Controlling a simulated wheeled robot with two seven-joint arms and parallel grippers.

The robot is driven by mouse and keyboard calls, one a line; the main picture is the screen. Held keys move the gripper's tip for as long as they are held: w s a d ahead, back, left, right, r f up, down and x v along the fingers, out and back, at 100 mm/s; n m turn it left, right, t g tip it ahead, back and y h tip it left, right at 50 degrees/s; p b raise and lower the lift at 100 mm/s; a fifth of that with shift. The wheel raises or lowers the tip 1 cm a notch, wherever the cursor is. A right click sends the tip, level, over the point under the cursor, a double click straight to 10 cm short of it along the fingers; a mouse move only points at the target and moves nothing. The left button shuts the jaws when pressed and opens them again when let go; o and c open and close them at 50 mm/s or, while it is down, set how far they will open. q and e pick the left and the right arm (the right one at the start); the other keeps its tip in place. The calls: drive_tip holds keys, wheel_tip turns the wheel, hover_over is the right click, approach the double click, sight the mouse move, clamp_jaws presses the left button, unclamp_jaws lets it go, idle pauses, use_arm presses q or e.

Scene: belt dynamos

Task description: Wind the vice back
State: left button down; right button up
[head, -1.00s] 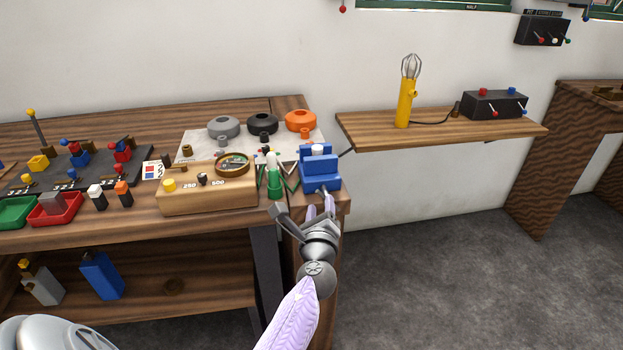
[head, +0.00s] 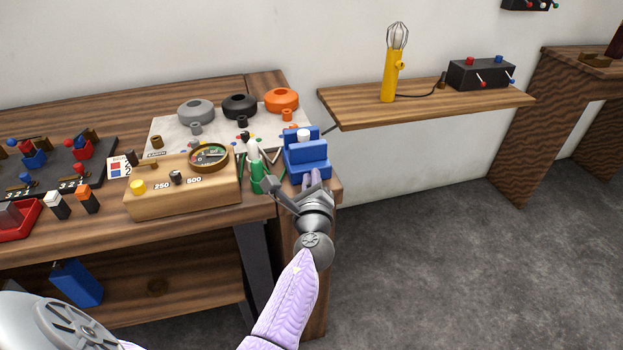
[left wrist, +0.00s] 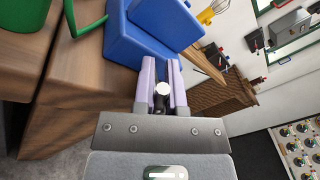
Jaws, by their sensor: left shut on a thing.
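The blue vice (head: 306,160) stands at the right front corner of the wooden bench, with a whitish round piece between its jaws. My left gripper (head: 313,182) reaches to the vice's front. In the left wrist view the vice (left wrist: 138,45) is just beyond the fingertips. There my left gripper (left wrist: 161,68) is shut on the vice handle (left wrist: 162,89), a dark bar with a pale round end between the two lilac fingers. In the head view the gripper hides the handle. My right gripper is not in view.
A green bottle-like holder (head: 259,176) stands close left of the vice. Beside it is a wooden meter box (head: 185,190). Grey, black and orange (head: 282,99) rings lie behind. A wall shelf (head: 350,112) with a yellow lamp (head: 390,78) is to the right. Floor right of the bench is clear.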

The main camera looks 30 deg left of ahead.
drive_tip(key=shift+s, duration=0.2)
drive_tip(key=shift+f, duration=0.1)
